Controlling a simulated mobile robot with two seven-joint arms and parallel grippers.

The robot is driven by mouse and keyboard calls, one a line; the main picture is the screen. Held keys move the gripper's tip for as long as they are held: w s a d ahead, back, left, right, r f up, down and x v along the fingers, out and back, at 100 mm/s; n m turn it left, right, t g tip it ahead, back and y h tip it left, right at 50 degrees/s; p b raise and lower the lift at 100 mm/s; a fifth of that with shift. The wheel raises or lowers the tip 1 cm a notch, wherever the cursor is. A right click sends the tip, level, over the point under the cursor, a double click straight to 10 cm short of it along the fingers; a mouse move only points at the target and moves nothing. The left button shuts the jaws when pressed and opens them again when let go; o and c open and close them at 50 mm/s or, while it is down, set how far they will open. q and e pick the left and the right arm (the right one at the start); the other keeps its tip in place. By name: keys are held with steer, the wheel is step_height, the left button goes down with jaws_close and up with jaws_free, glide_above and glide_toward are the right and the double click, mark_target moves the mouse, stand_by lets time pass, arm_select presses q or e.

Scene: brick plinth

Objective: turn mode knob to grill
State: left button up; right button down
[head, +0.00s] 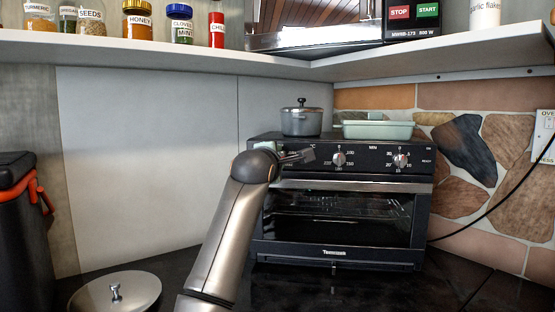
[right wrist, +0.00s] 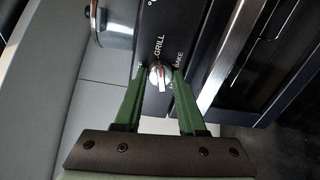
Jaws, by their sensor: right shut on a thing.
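The black toaster oven (head: 340,262) stands on the dark counter with its glass door shut. Its mode knob (right wrist: 160,77) is silver-white with a red mark, and the words GRILL and BAKE are printed beside it. I cannot tell exactly which word the mark points at. My right gripper (right wrist: 160,74) has its green fingers on either side of the knob, shut on it. In the head view the right gripper (head: 305,156) is at the panel's left end, and it and the arm hide the mode knob. My left gripper is not in view.
Two more knobs, a middle one (head: 338,159) and a right one (head: 400,160), sit on the panel. A grey pot (head: 301,122) and a green dish (head: 378,131) stand on the oven. A lid (head: 115,292) lies at front left. A shelf (head: 180,48) with jars runs above.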

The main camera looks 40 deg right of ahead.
steer(key=c, duration=0.5)
jaws_free()
steer(key=b+v, duration=0.2)
steer(key=v, duration=1)
steer(key=shift+s+a+b, duration=0.15)
steer(key=shift+s+b, duration=0.05)
steer(key=shift+b, duration=0.15)
